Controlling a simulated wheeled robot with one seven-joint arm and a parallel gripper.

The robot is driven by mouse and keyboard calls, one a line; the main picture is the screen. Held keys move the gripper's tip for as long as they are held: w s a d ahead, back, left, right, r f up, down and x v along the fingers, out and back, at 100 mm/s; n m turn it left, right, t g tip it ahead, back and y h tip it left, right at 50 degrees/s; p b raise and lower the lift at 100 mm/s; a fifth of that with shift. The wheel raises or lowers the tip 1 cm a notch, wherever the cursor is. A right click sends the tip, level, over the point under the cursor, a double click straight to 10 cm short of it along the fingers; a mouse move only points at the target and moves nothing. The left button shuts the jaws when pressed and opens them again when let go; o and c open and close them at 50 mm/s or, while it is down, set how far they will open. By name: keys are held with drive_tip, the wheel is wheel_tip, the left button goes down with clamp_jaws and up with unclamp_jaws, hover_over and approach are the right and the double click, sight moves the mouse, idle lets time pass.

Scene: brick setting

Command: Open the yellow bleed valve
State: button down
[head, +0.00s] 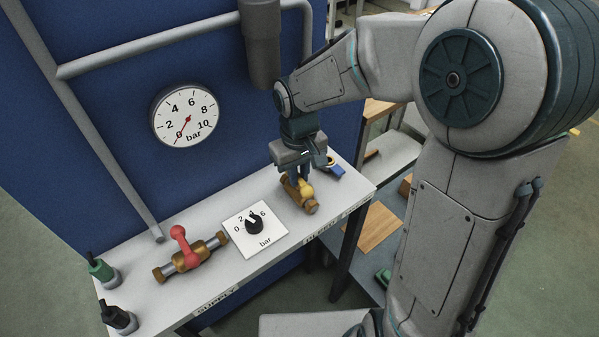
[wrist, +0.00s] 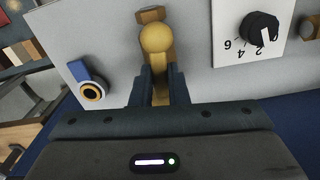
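The yellow bleed valve (head: 305,190) sits on brass pipe fittings at the right end of the grey bench. Its yellow handle (wrist: 157,45) shows in the wrist view, with a round knob end beyond my fingers. My gripper (head: 297,178) is down at the valve from above. In the wrist view my two dark fingers (wrist: 160,85) stand on either side of the handle's shaft. They look close to it, but I cannot tell whether they press on it. The handle's lower part is hidden by my gripper.
A pressure gauge (head: 187,115) on the blue panel reads near 0. A black dial (head: 254,223) lies left of the valve, then a red-handled supply valve (head: 187,248). A blue part with a ring (wrist: 92,90) is beside my gripper. Green and black plugs (head: 103,270) stand at the left.

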sight(299, 177)
drive_tip(key=shift+n+p, duration=0.3)
drive_tip(key=shift+n, duration=0.5)
drive_tip(key=c, duration=1.4)
unclamp_jaws()
wheel_tip(299, 177, up, 14)
drive_tip(key=shift+f, duration=0.1)
